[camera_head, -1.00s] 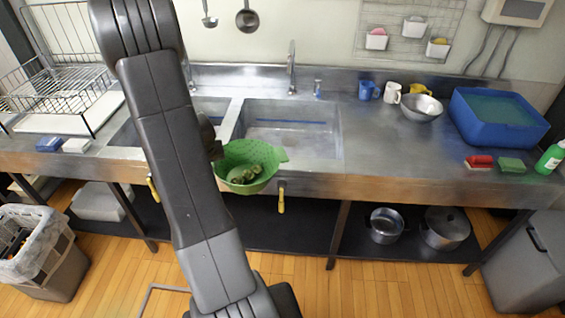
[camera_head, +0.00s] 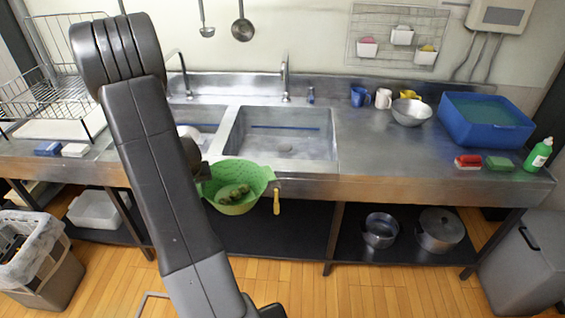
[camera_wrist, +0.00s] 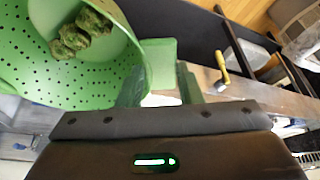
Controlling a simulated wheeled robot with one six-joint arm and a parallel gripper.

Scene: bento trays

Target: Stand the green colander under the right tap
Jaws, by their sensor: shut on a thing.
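The green colander (camera_head: 236,205) is held in front of the sink edge, with several dark green lumps inside it. My gripper (camera_head: 203,171) is shut on its left side in the head view; my arm hides part of that area. In the wrist view the colander (camera_wrist: 75,85) fills the upper left, close to my gripper. The right tap (camera_head: 286,78) stands behind the right basin (camera_head: 280,133), which looks empty. The left tap (camera_head: 184,75) stands behind the left basin (camera_head: 200,116), partly hidden by my arm.
A yellow-handled lever (camera_head: 277,202) hangs below the counter front, near the colander. Mugs (camera_head: 359,96), a steel bowl (camera_head: 411,111) and a blue tub (camera_head: 486,122) stand on the right counter. A dish rack (camera_head: 55,95) is at the left.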

